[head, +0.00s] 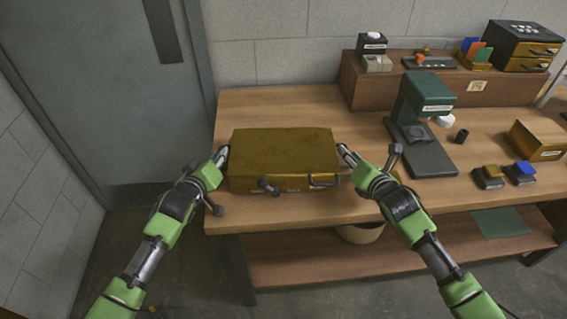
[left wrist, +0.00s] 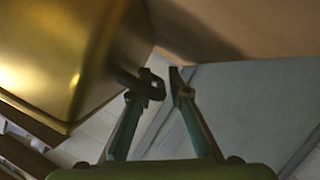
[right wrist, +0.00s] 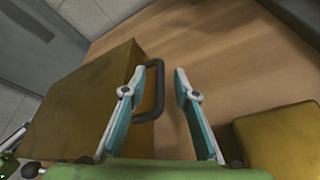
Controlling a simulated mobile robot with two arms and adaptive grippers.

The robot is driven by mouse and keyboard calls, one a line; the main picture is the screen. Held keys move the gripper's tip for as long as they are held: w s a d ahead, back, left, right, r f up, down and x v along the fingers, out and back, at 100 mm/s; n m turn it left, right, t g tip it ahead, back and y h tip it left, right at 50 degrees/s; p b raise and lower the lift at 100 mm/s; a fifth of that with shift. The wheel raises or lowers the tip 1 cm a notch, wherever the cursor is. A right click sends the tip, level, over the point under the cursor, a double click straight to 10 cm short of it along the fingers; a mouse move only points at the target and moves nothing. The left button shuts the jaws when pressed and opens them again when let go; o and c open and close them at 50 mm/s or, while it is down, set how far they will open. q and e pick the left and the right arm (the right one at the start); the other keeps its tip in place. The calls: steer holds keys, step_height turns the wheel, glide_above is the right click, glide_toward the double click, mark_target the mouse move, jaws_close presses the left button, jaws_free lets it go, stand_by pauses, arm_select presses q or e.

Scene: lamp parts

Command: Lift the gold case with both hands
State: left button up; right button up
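The gold case (head: 283,152) lies flat on the wooden table. A dark handle (head: 325,182) shows on its front. My left gripper (head: 223,154) is at the case's left end. In the left wrist view its fingers (left wrist: 162,76) are slightly apart, with a dark side handle (left wrist: 154,90) at the left finger; whether it lies between them is unclear. My right gripper (head: 346,151) is at the right end. In the right wrist view its fingers (right wrist: 158,76) are open, with the dark side handle (right wrist: 157,104) between them and a gap to the right finger.
A green machine (head: 425,105) stands right of the right gripper. A gold box (head: 538,142) and small blocks (head: 489,177) are at the right. A raised wooden shelf (head: 400,90) carries items at the back. The table left of and behind the case is clear.

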arm_select(q)
steer(key=c, duration=0.4)
arm_select(e)
steer(key=c, duration=0.5)
arm_select(q)
jaws_close()
arm_select(e)
jaws_close()
